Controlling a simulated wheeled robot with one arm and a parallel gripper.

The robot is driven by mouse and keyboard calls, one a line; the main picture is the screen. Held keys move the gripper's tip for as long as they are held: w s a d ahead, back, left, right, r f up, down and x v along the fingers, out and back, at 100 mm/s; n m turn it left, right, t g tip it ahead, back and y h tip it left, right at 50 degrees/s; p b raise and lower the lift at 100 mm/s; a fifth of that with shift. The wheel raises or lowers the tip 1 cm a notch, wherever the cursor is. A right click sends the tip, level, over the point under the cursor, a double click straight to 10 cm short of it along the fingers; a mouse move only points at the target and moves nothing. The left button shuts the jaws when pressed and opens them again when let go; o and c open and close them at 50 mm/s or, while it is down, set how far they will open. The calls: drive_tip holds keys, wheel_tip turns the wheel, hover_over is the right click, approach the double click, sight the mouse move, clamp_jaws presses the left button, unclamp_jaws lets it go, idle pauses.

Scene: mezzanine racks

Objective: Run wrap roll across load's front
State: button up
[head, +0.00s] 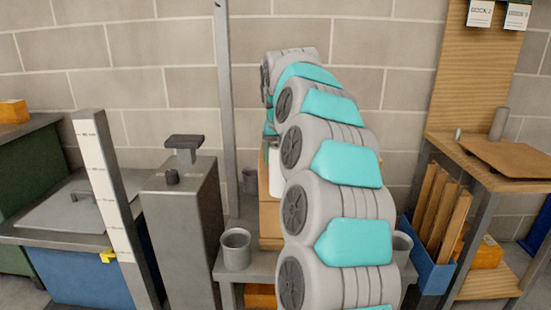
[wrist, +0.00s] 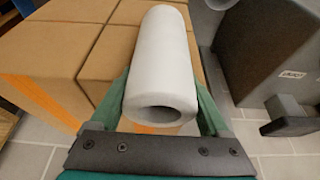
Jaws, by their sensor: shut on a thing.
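The white wrap roll (wrist: 160,60) is held between the two green fingers of my gripper (wrist: 162,92) in the wrist view. Its hollow end faces the camera, and its far end points away. The load of tan cardboard boxes (wrist: 50,45) lies behind and to the left of the roll, with orange strips on some faces. I cannot tell whether the roll touches the boxes. In the head view my arm hides my gripper and most of the load; only a slice of tan box (head: 268,215) shows beside it.
A grey post (head: 225,100) rises left of the load. A grey cup (head: 236,249) stands at the left on the grey surface. A grey cabinet (head: 182,230) is further left. A wooden bench (head: 490,160) and a blue bin of boards (head: 425,265) stand at right.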

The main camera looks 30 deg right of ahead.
drive_tip(key=shift+s+d, duration=0.35)
drive_tip(key=shift+d, duration=0.35)
drive_tip(key=shift+s+d, duration=0.35)
drive_tip(key=shift+d, duration=0.35)
drive_tip(key=shift+d, duration=0.1)
drive_tip(key=shift+s+d, duration=0.5)
drive_tip(key=shift+d, duration=0.3)
drive_tip(key=shift+s+d, duration=0.5)
drive_tip(key=shift+d, duration=0.3)
drive_tip(key=shift+s+d, duration=0.5)
drive_tip(key=shift+d, duration=0.3)
drive_tip(key=shift+d, duration=0.15)
clamp_jaws()
drive_tip(key=s+d+p, duration=0.1)
drive_tip(key=s+d, duration=0.3)
drive_tip(key=d, duration=0.3)
drive_tip(key=shift+s, duration=0.25)
drive_tip(key=shift+d, duration=0.15)
